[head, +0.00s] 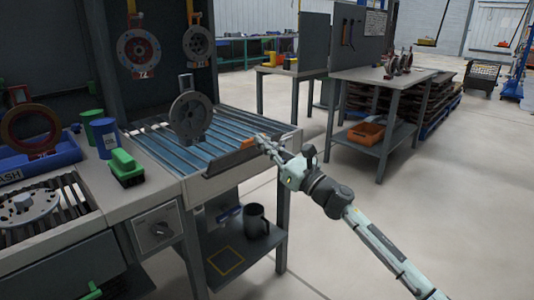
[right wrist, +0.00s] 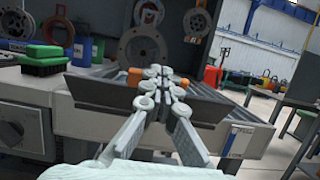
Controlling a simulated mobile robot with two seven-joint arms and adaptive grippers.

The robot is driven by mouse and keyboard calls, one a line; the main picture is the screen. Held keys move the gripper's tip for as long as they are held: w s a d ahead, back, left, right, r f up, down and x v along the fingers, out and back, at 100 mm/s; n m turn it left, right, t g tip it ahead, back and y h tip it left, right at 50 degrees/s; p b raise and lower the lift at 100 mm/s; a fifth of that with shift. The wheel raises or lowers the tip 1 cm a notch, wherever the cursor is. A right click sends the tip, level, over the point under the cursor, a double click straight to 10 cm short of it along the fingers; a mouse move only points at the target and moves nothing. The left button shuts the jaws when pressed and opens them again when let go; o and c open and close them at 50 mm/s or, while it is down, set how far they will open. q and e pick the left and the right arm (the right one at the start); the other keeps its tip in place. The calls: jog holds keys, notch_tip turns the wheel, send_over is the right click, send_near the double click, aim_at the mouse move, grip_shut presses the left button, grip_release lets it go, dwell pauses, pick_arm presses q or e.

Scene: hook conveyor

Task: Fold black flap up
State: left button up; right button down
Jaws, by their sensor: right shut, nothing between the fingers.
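The black flap (head: 225,165) is a dark plate along the front edge of the blue roller conveyor (head: 200,146). In the right wrist view the flap (right wrist: 95,92) stands tilted across the conveyor's front, with orange pieces (right wrist: 134,77) at its upper edge. My right gripper (head: 262,142) is shut and empty at the flap's right part, close to an orange piece. In the right wrist view its fingertips (right wrist: 158,74) meet in front of the flap and hide its middle. I cannot tell whether they touch it. My left gripper is not in view.
A grey disc (head: 190,116) hangs over the rollers. A green brush (head: 126,167) and cups (head: 103,137) stand left of the conveyor. A black mug (head: 256,221) sits on the shelf below. A workbench (head: 385,75) stands behind right, with open floor between.

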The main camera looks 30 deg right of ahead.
jog(key=shift+w+a+r, duration=0.3)
jog(key=shift+w+r, duration=0.3)
jog(key=shift+w, duration=0.15)
jog(key=shift+w+a+r, duration=0.25)
jog(key=shift+w+r, duration=0.35)
jog(key=shift+w, duration=0.3)
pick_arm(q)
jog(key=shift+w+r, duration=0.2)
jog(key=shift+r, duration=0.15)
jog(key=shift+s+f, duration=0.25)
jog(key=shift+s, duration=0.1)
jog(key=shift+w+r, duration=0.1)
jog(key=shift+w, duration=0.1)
